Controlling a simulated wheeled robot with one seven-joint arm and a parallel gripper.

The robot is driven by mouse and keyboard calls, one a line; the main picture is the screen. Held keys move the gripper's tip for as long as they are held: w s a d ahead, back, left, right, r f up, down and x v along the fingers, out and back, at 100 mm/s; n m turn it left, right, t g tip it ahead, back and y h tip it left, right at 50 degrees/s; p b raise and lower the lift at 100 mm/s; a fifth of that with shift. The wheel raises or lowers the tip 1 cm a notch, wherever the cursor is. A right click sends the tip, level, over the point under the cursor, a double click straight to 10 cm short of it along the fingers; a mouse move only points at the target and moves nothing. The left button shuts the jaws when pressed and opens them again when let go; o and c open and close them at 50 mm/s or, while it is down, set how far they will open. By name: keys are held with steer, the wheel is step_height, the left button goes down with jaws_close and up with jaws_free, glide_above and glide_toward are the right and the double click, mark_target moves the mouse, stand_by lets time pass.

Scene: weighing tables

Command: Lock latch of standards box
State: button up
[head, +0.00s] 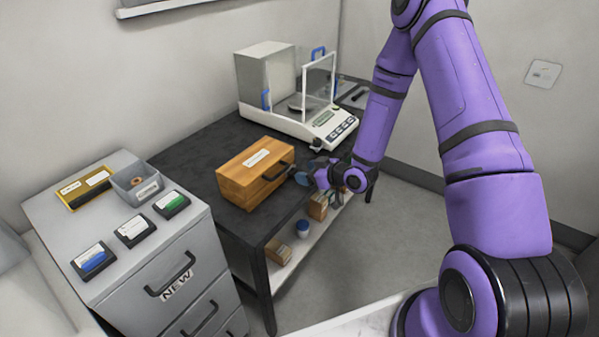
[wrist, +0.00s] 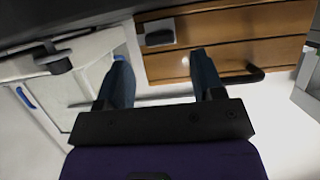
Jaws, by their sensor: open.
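The wooden standards box (head: 238,182) stands on the dark table with its lid down. A white label is on top, and a dark handle is on the side facing my gripper. In the wrist view the box's plank side (wrist: 215,40) fills the upper right, with the black handle (wrist: 246,77) and a small grey latch block (wrist: 159,33) near one end. I cannot tell whether the latch is locked. My gripper (head: 305,175) is open and empty, just right of the box. In the wrist view its fingers (wrist: 158,62) are spread below the latch block, apart from it.
A balance (head: 318,127) with its glass shield stands behind the box. A grey drawer cabinet (head: 150,262) at left holds a grey bin (head: 128,191) and several small cases. The lower shelf (head: 288,262) holds cartons and a blue-lidded jar. Open floor lies to the right.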

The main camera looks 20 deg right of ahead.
mark_target(293, 172)
steer(key=shift+x, duration=1.9)
steer(key=shift+c, duration=0.4)
steer(key=c, duration=0.9)
steer(key=shift+o, duration=0.2)
steer(key=shift+s+a+n+t+h, duration=0.15)
steer(key=shift+n+h, duration=0.1)
steer(key=shift+n, duration=0.2)
steer(key=shift+a+n+t+h, duration=0.15)
steer(key=shift+n+h, duration=0.1)
steer(key=shift+n, duration=0.2)
steer(key=shift+s+f+n+t+h, duration=0.1)
steer(key=shift+n+t+h, duration=0.75)
steer(key=shift+n, duration=0.75)
